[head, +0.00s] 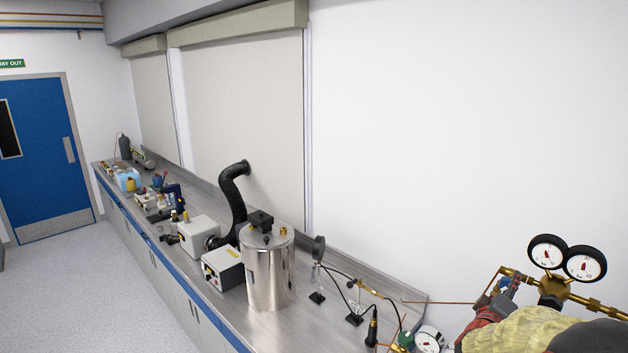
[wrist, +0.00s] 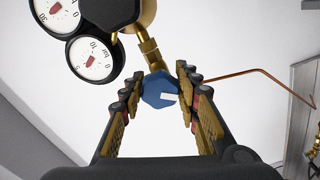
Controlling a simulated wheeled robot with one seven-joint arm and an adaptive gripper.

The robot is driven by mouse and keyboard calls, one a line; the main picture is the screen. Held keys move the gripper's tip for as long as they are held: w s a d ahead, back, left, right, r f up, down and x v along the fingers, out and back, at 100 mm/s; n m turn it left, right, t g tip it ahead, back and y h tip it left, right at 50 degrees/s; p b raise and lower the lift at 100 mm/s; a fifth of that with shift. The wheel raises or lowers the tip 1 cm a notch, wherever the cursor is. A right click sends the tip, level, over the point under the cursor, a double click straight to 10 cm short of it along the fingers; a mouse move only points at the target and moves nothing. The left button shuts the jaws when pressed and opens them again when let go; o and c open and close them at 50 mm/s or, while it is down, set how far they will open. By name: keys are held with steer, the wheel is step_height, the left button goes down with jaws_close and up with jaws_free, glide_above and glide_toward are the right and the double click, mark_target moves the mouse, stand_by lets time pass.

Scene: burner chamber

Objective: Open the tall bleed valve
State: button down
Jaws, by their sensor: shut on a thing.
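A blue faceted knob (wrist: 158,92) with a white mark sits at the end of a brass stem (wrist: 150,52) in the wrist view. My gripper (wrist: 159,78) has its fingers on both sides of this knob and is shut on it. In the head view my gripper (head: 492,302) is at the lower right, beside the brass fitting below two round gauges, and a little blue of the knob (head: 507,282) shows there.
Two gauges (head: 566,257) stand just right of my gripper. A thin copper pipe (wrist: 255,76) runs close to the fingers. Below is a steel bench (head: 290,325) with a metal cylinder (head: 268,270), a lower gauge (head: 430,341) and hoses. Floor at the left is free.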

steer(key=shift+n, duration=0.5)
steer(key=shift+p, duration=0.3)
steer(key=n+p, duration=0.2)
steer(key=n, duration=0.1)
steer(key=shift+r+n, duration=0.15)
steer(key=shift+n, duration=1.35)
steer(key=shift+n, duration=0.5)
steer(key=n, duration=0.5)
